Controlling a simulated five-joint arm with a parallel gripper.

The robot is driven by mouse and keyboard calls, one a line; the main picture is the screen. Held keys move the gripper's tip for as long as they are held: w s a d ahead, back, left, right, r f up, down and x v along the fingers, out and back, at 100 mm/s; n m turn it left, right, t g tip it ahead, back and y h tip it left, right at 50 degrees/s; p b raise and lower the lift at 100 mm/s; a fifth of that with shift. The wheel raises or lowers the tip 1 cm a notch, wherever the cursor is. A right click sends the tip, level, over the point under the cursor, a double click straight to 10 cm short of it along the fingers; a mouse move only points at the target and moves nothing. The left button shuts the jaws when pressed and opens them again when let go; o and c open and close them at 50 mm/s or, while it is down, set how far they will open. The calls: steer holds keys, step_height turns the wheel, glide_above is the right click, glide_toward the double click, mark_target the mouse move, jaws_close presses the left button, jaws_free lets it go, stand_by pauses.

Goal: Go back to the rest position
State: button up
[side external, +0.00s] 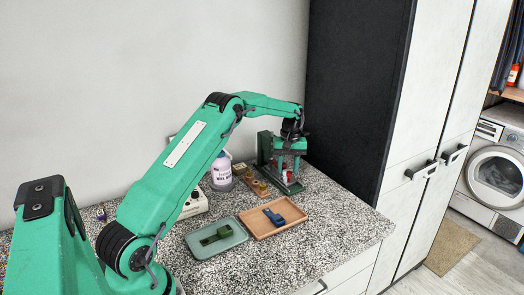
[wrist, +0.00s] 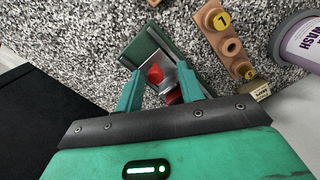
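My gripper (side external: 288,167) is at the far end of the counter, pointing down over a dark green device (side external: 264,150) with a flat base. In the wrist view my gripper (wrist: 160,72) has its two green fingers spread apart. A red and silver part (wrist: 156,75) shows between and beyond them, over the device's green base (wrist: 145,46). I see no clear contact between the fingers and that part. Its lower side is hidden by my gripper. My arm is stretched out over the counter, away from its base.
A wooden block with numbered pegs (wrist: 223,33) stands close beside the device, near a white and purple bottle (side external: 221,170). A grey-green tray (side external: 230,242) and a brown tray (side external: 262,231) lie nearer, each with an item. A black cabinet side (side external: 350,90) rises right of my gripper.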

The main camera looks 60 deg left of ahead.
steer(key=shift+w+a+r+t, duration=0.15)
steer(key=shift+w+r, duration=0.05)
steer(key=shift+r, duration=0.35)
steer(key=shift+w+a+r+t, duration=0.15)
steer(key=shift+w+r+t, duration=0.1)
steer(key=shift+r, duration=0.3)
steer(key=shift+w+a+r+t, duration=0.1)
steer(key=shift+w+a+r, duration=0.1)
steer(key=shift+r, duration=0.35)
steer(key=shift+f, duration=1.9)
steer(key=shift+d+r, duration=0.55)
steer(key=s+d+r+m+t+y, duration=0.1)
steer(key=s+d+r+m, duration=0.2)
steer(key=s+d+r, duration=0.45)
steer(key=s+d+r+m+t, duration=0.25)
steer(key=s+d+r, duration=0.25)
steer(key=d+r, duration=0.45)
steer(key=s+d+m+t, duration=0.1)
steer(key=s+d+m, duration=0.2)
steer(key=s, duration=0.7)
steer(key=s+d+r+m+t, duration=0.1)
steer(key=s+d+m, duration=0.2)
steer(key=s, duration=0.8)
steer(key=d, duration=0.2)
steer(key=shift+s+d+h, duration=0.2)
steer(key=shift+d+h, duration=0.1)
steer(key=shift+d, duration=0.05)
